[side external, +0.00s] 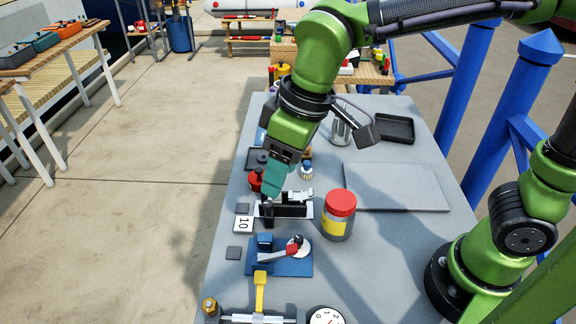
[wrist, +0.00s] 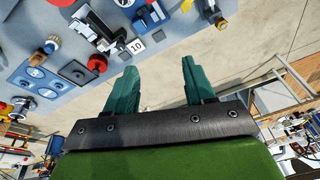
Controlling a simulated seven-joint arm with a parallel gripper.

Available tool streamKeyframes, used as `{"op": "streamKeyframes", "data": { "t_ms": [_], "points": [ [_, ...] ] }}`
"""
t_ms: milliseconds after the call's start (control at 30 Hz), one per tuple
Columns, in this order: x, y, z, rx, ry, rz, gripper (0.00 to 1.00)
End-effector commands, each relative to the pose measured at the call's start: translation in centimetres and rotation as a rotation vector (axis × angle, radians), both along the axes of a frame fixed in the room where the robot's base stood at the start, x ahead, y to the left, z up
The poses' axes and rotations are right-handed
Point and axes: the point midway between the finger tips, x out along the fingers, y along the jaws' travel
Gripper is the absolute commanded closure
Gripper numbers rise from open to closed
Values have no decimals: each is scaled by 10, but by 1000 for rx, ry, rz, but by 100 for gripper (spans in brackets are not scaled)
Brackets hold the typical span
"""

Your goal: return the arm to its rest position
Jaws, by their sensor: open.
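My gripper (side external: 273,188) has teal fingers and points down near the left edge of the grey table (side external: 345,255). In the side view its tips overlap the red knob (side external: 256,180) and the black latch device (side external: 288,209); contact cannot be told there. In the wrist view the gripper (wrist: 157,72) has its two fingers apart with nothing between them. The table edge and bare floor show beyond the fingertips. The red knob (wrist: 97,62) and the white "10" tag (wrist: 135,46) lie to the left of the fingers.
A red-lidded jar (side external: 340,217) stands right of the latch device. A blue base with a red-handled lever (side external: 280,257) and a dial gauge (side external: 325,317) are nearer. A black tray (side external: 393,128) lies at the back. Blue posts (side external: 513,110) stand at right. Open floor (side external: 140,200) lies left.

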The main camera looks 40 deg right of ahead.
Motion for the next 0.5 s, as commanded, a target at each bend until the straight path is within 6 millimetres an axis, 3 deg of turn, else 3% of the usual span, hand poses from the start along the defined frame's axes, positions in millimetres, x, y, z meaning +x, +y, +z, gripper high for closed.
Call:
{"op": "streamKeyframes", "data": {
  "t_ms": [33, 200, 333, 500],
  "points": [
    [-4, -30, 4, 39, -26, -110, 46],
    [-24, -108, 3, 175, -105, -442, 46],
    [-43, -150, 0, 262, -169, -631, 46],
    [-58, -179, 4, 314, -237, -747, 46]
  ]
}}
